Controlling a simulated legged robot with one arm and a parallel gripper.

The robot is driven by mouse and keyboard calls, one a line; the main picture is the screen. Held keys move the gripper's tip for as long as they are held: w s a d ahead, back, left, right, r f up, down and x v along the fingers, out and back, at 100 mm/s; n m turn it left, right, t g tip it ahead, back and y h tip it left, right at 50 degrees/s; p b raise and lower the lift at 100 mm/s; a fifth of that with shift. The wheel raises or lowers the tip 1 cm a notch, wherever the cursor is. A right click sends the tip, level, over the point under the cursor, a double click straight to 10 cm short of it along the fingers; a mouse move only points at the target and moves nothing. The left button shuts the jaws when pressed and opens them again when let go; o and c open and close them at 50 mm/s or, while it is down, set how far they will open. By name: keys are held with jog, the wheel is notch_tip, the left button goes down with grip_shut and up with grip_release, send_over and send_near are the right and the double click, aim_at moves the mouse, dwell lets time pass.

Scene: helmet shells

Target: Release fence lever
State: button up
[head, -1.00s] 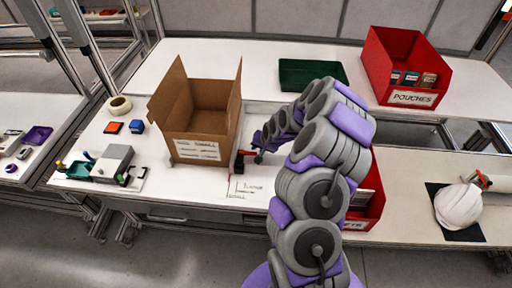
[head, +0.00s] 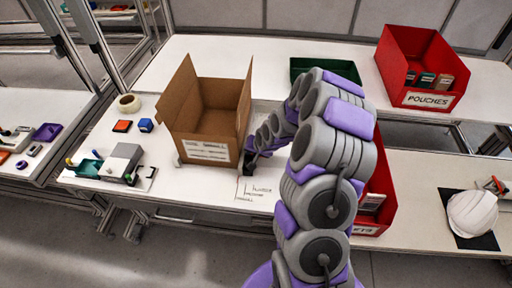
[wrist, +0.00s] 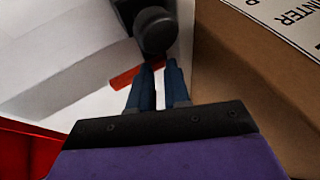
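The red fence lever (wrist: 125,77) shows in the wrist view at the tips of my gripper's blue fingers, below a round black knob (wrist: 155,30). My gripper (wrist: 160,66) has its two fingers close together with a narrow gap; whether they grip the lever is unclear. In the head view my gripper (head: 249,162) is low beside the right side of the open cardboard box (head: 205,150), above the black fence bracket (head: 247,170). The lever is hidden there behind my gripper. The box also fills the right of the wrist view (wrist: 250,80).
A red bin (head: 380,200) stands right of my arm, partly hidden. A green tray (head: 305,70) and a red pouches bin (head: 425,100) are at the back. A white helmet shell (head: 472,213) lies at right. Tape (head: 130,103) and a small fixture (head: 122,160) are at left.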

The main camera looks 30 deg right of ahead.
jog(key=shift+o, duration=0.4)
jog(key=shift+w+a, duration=0.15)
jog(key=shift+a, duration=0.2)
jog(key=shift+w+r, duration=0.1)
jog(key=shift+w+d, duration=0.15)
jog(key=shift+d, duration=0.5)
jog(key=shift+w+d, duration=0.15)
jog(key=shift+d, duration=0.45)
jog(key=shift+a, duration=0.25)
jog(key=shift+d+r, duration=0.1)
jog(key=shift+s+d, duration=0.6)
jog(key=shift+s, duration=0.3)
jog(key=shift+s+d, duration=0.65)
jog(key=shift+s, duration=0.3)
jog(key=shift+s+d, duration=0.6)
jog(key=shift+s, duration=0.3)
jog(key=shift+s+d+b, duration=0.15)
jog(key=shift+s+d, duration=1.05)
jog(key=shift+s, duration=0.65)
jog(key=shift+s+d+b, duration=0.15)
jog(key=shift+s+d, duration=1.1)
jog(key=shift+s, duration=0.65)
jog(key=shift+s+d+b, duration=0.15)
jog(key=shift+s+d, duration=1.05)
jog(key=shift+s, duration=0.65)
